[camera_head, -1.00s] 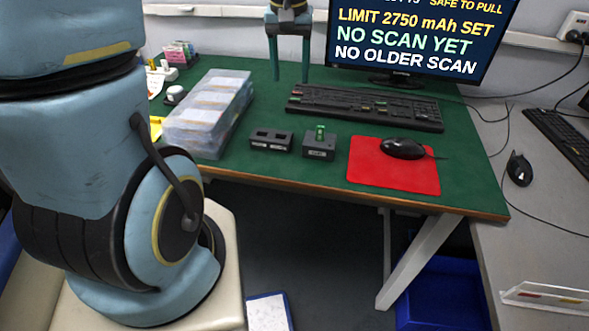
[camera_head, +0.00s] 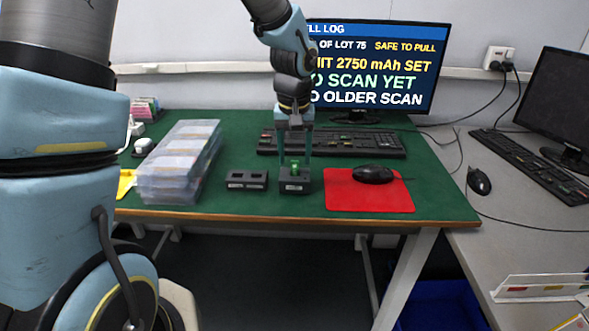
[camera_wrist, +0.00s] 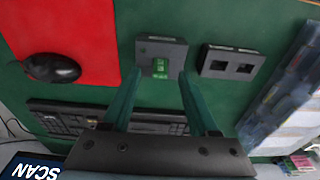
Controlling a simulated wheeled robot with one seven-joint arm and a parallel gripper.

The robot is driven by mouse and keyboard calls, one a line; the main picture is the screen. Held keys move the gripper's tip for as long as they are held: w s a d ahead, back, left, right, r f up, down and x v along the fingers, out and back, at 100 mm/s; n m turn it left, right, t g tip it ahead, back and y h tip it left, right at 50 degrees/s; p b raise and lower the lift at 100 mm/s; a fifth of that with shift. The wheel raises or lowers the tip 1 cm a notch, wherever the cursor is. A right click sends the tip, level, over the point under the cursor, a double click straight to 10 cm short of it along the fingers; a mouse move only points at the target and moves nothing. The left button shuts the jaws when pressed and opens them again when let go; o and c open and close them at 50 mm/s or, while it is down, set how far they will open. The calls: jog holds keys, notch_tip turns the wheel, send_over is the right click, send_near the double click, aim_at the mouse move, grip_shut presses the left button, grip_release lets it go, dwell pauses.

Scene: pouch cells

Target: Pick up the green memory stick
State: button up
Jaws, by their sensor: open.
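The green memory stick (camera_head: 295,167) stands upright in a small dark dock (camera_head: 294,185) on the green table. In the wrist view the stick (camera_wrist: 160,68) sits in the dock (camera_wrist: 148,52), ahead of my fingertips and roughly midway between them. My gripper (camera_head: 295,160) is open, with its two fingers pointing down just above the dock. In the wrist view the open gripper (camera_wrist: 158,80) has nothing between its fingers that it touches clearly; contact cannot be told.
A second dark block with two empty slots (camera_head: 247,180) stands to the left. Clear stacked cases (camera_head: 175,185) lie further left. A red mat (camera_head: 370,197) with a black mouse (camera_head: 372,174) is to the right. A keyboard (camera_head: 380,146) and a monitor (camera_head: 375,65) are behind.

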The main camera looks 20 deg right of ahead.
aim_at(295, 172)
jog(key=shift+w+f, duration=0.2)
jog(key=shift+f, duration=1.15)
jog(key=shift+c, duration=0.3)
jog(key=shift+d, duration=0.1)
grip_shut()
